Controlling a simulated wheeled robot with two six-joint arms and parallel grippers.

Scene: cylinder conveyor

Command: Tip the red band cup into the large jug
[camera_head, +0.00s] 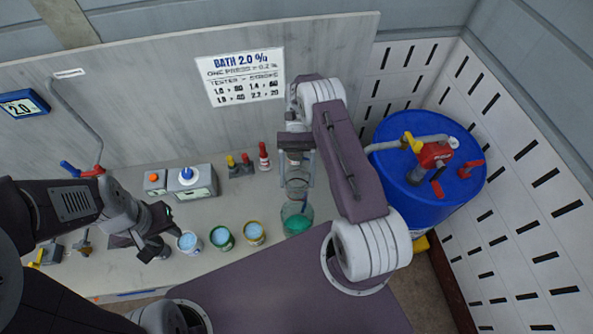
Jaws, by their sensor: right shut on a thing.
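The large jug (297,217) is clear with green liquid in the bottom and stands on the bench below my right gripper. My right gripper (297,183) points down over the jug, shut on a clear cup (297,190). I cannot make out a red band on that cup, as the fingers partly cover it. My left gripper (157,245) is low at the left, beside a pale-banded cup (188,243); its fingers are too dark to read.
A green-banded cup (222,238) and a yellow-banded cup (254,233) stand left of the jug. Behind are a tester box (191,181), small bottles (264,156) and a sign (240,77). A blue drum (425,190) with a red pump stands at the right.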

